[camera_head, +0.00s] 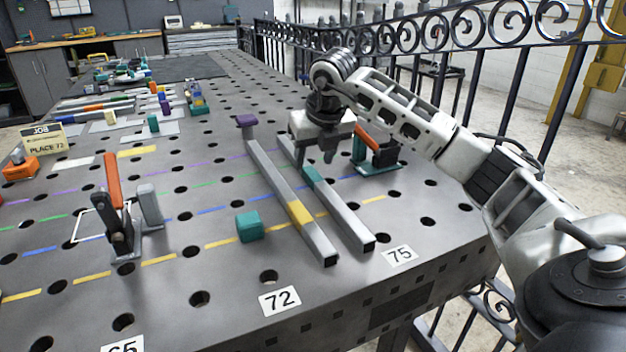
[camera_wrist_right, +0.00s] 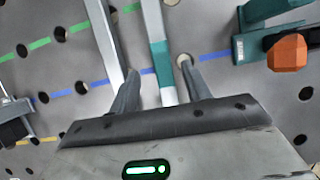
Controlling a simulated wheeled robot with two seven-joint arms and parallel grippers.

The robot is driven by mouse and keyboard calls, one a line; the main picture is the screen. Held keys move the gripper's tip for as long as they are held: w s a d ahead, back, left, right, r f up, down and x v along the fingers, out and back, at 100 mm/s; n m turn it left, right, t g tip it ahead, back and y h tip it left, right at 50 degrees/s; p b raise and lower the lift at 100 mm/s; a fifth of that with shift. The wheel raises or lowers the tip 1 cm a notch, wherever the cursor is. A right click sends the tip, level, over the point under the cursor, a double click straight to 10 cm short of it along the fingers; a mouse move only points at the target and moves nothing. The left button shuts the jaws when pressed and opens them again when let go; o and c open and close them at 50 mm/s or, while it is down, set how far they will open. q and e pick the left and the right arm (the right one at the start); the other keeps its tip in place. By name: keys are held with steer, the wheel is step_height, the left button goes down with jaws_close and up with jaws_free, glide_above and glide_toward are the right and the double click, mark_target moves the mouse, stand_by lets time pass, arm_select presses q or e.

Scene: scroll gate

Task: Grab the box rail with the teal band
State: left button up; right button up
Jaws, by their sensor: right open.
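The box rail with the teal band (camera_head: 345,215) lies on the perforated table, running from under my right gripper towards the front edge. Its teal band (camera_head: 313,176) shows just in front of the gripper. My right gripper (camera_head: 327,157) is open and points down over the rail. In the right wrist view, the teal band (camera_wrist_right: 162,72) appears between the two fingers (camera_wrist_right: 160,88), apart from both; whether the fingertips are above the rail or beside it is unclear. A second rail with a yellow band (camera_head: 278,182) lies close by on the left. My left gripper is not in view.
An orange-handled clamp (camera_head: 378,152) stands right of the gripper, also in the right wrist view (camera_wrist_right: 288,52). A teal block (camera_head: 249,226) and another orange-handled clamp (camera_head: 115,190) stand left of the rails. A purple-topped post (camera_head: 246,122) touches or nears the yellow-banded rail's far end.

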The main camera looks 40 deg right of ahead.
mark_target(313, 173)
steer(key=x, duration=0.3)
steer(key=shift+s+d+f, duration=0.1)
steer(key=shift+s+f, duration=0.05)
steer(key=shift+f, duration=0.3)
jaws_close()
steer(key=shift+r, duration=0.1)
steer(key=shift+r, duration=0.1)
